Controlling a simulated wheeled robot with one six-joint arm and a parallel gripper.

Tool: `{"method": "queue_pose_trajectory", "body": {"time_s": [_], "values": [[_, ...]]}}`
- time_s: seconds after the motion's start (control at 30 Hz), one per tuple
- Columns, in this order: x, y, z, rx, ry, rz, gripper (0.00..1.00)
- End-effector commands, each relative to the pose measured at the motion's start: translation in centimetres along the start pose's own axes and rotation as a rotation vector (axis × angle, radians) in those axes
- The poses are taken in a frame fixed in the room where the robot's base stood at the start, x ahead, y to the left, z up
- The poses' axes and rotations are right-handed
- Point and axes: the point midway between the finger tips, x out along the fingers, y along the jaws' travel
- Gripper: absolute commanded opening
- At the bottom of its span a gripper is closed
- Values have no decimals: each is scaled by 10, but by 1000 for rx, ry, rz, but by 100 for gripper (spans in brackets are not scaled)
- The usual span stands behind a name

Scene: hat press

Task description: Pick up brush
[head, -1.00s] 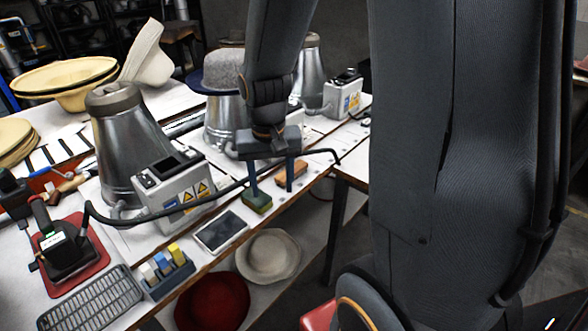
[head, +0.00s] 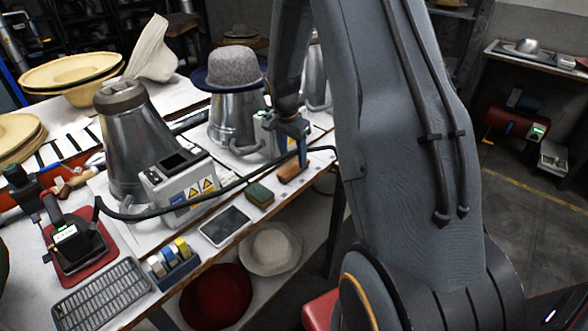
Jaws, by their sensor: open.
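The brush (head: 289,173) is a small orange-brown block lying on the white table near its front edge, right of a green and yellow sponge (head: 260,195). My gripper (head: 302,158) is over the right end of the brush, pointing down. It is seen almost edge-on, so one finger largely covers the other. The fingers are open, and the fingertips are close to the brush. I cannot tell whether they touch it or stand on both sides of it.
A black cable (head: 235,187) crosses the table behind the sponge. A grey tablet (head: 225,226) lies to the left. A metal cone with a grey hat (head: 234,66) and a control box (head: 184,186) stand behind. Hats lie on the shelf below.

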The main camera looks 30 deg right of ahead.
Motion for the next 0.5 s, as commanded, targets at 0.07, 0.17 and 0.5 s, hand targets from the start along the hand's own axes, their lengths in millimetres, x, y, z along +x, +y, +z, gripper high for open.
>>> {"method": "queue_pose_trajectory", "body": {"time_s": [0.07,0.17,0.5], "values": [[9,0,1,-2,-2,4,53],[20,-2,2,-1,-2,2,53],[39,-3,1,-2,0,0,53]]}}
